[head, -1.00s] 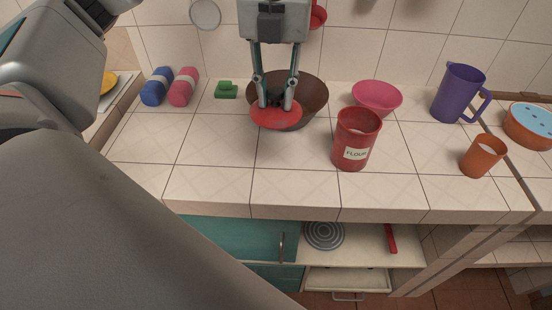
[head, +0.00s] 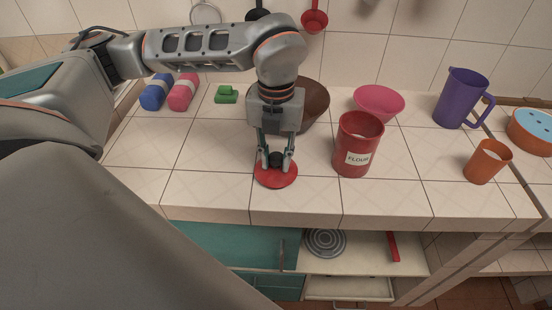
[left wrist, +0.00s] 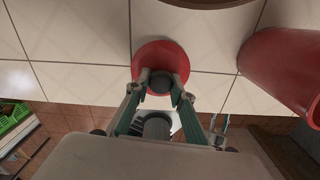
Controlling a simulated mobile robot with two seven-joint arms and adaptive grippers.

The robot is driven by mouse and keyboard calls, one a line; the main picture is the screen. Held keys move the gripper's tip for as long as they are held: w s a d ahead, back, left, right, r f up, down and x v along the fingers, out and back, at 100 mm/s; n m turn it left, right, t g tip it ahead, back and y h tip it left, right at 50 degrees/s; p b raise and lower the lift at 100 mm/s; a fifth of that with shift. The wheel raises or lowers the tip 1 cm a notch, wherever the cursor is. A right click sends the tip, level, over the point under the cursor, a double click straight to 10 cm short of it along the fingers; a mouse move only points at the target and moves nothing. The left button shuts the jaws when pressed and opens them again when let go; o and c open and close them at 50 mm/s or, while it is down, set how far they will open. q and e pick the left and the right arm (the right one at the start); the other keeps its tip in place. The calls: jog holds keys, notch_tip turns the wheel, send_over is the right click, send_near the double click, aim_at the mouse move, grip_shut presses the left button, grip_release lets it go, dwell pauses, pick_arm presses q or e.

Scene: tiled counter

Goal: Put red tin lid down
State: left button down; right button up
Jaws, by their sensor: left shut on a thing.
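The red tin lid (head: 277,179) is a flat red disc with a dark knob, low at the counter surface near its front edge, left of the flour tin. I cannot tell whether it touches the tiles. My left gripper (head: 275,160) points down and is shut on the lid's knob. In the left wrist view the lid (left wrist: 160,58) shows with its dark knob between the fingertips (left wrist: 160,88). The red flour tin (head: 357,146) stands open just right of the lid. My right gripper is not in view.
A brown bowl (head: 315,105) stands behind the gripper, and a pink bowl (head: 379,102) is behind the tin. A purple jug (head: 460,98) and an orange cup (head: 487,161) stand to the right. The counter left of the lid is clear; its front edge (head: 270,216) is close.

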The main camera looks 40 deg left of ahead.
aim_at(276, 158)
pick_arm(q)
jog(key=shift+f, duration=0.2)
jog(key=shift+f, duration=0.2)
jog(key=c, duration=1.8)
grip_release()
jog(key=shift+o, duration=0.2)
jog(key=shift+r, duration=0.1)
jog(key=shift+r, duration=0.2)
notch_tip(276, 158, up, 12)
jog(key=shift+p, duration=0.45)
